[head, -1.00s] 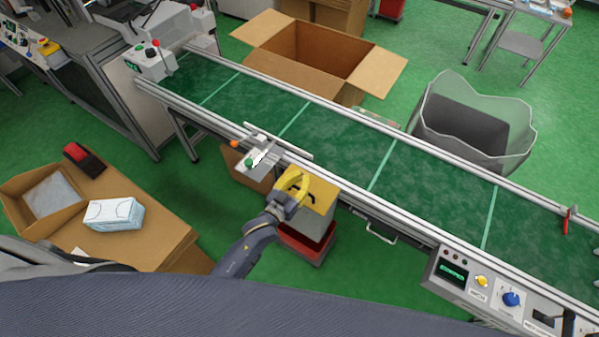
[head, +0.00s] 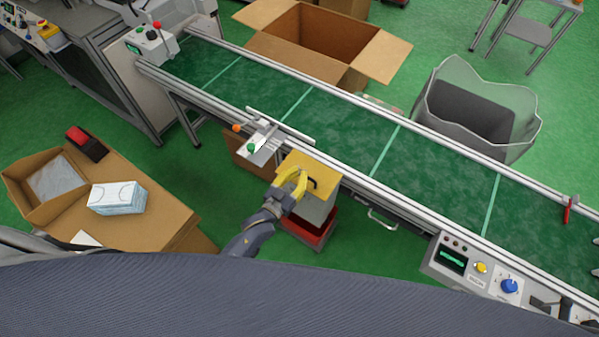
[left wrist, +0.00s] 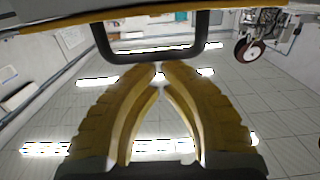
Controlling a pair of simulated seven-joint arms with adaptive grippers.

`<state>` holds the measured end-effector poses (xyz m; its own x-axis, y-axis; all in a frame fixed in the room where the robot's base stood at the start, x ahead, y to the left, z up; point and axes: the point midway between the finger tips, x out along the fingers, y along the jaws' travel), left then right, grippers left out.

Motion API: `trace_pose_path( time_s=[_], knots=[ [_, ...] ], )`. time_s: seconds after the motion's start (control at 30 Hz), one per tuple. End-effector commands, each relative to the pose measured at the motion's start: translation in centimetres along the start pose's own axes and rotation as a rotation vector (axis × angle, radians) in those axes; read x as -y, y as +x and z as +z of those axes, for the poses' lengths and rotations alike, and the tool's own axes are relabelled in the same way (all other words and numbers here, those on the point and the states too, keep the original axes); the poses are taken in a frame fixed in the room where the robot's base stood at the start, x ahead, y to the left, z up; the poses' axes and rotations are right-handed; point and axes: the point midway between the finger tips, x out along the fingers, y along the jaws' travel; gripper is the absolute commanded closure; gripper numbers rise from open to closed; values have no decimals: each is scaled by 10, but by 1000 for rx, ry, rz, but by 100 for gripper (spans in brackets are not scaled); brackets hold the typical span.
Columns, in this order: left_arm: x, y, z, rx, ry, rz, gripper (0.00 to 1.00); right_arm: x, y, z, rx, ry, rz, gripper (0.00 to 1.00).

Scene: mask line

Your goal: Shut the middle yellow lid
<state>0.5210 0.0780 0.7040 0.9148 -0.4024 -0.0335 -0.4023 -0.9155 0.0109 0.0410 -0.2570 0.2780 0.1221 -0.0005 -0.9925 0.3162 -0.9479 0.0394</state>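The yellow lid (head: 322,168) is a flat panel with a dark handle (head: 313,183), above a grey bin (head: 314,208) at the conveyor's near side. I cannot tell its exact tilt. My left gripper (head: 302,174), with yellow fingers, is at the lid's near left part, beside the handle. In the left wrist view the black handle (left wrist: 150,55) crosses just beyond the fingertips, which nearly meet with nothing visible between them. Contact with the handle is unclear. My right gripper does not show.
The green conveyor (head: 345,130) runs along the lid's far side. A red base (head: 302,228) is under the bin. A carton with a white pack (head: 118,198) is at left; a control panel (head: 480,270) at right.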

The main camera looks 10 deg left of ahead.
Motion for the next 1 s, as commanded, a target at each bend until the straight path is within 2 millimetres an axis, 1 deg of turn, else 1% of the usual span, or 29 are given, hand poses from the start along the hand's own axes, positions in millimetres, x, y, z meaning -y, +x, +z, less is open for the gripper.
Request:
trace_pose_path(
  time_s=[0.03,0.17,0.4,0.47,0.57,0.7,0.73,0.8,1.0],
  knots=[
    [0,-2,3,8,2,0,100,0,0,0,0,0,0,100],
    [0,-2,4,9,2,0,100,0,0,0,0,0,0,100],
    [0,-1,1,8,2,0,100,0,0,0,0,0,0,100],
    [0,0,-4,6,2,1,100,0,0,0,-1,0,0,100],
    [-1,2,-16,3,2,3,100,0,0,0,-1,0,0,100],
    [-2,7,-42,0,3,6,100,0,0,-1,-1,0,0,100],
    [-2,-1,-33,10,2,5,100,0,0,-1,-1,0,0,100],
    [-2,-14,-24,11,1,5,100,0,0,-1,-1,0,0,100],
    [-2,-45,-8,7,1,4,100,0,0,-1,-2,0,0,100]
  ],
)
